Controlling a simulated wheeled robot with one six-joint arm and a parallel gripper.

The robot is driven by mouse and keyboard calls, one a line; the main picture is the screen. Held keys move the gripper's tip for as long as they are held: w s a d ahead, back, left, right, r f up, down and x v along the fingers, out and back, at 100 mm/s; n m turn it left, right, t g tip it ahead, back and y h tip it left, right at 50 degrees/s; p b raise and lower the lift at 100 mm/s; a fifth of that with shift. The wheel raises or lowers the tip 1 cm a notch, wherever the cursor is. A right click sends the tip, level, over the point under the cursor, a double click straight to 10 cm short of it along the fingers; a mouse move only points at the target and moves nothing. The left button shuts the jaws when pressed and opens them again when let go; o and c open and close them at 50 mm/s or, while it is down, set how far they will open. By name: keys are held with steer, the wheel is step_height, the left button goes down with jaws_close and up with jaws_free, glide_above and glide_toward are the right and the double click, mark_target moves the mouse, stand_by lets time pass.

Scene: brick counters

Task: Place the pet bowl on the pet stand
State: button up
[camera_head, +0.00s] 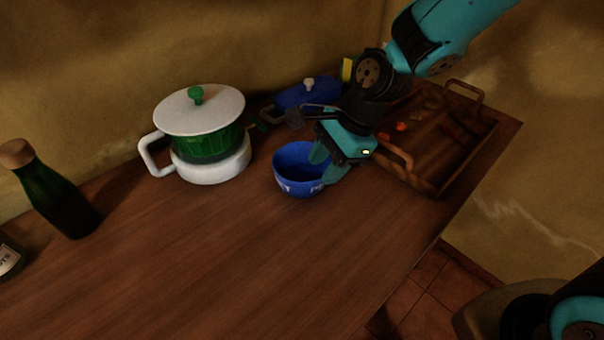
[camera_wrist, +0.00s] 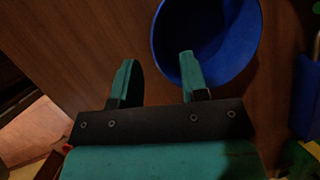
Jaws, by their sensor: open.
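The blue pet bowl (camera_head: 297,175) with white lettering stands upright on the wooden counter. It also shows in the wrist view (camera_wrist: 215,35), at the upper right. My gripper (camera_head: 328,163) is open at the bowl's right side, pointing down. In the wrist view my gripper (camera_wrist: 157,60) has its right finger over the bowl's inside and its left finger outside, with the rim between them in the picture. Whether a finger touches the bowl I cannot tell. I cannot clearly identify a pet stand in either view.
A white and green lidded pot (camera_head: 205,140) stands left of the bowl. A blue lidded pot (camera_head: 305,92) is behind it. A wooden tray (camera_head: 437,182) with handles and small items is at the right. A green bottle (camera_head: 55,200) stands far left. The front counter is clear.

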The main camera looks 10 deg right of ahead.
mark_target(307, 195)
steer(key=x, duration=0.5)
steer(key=shift+w+f, duration=0.1)
steer(key=shift+f, duration=0.25)
steer(key=shift+c, duration=0.5)
jaws_close()
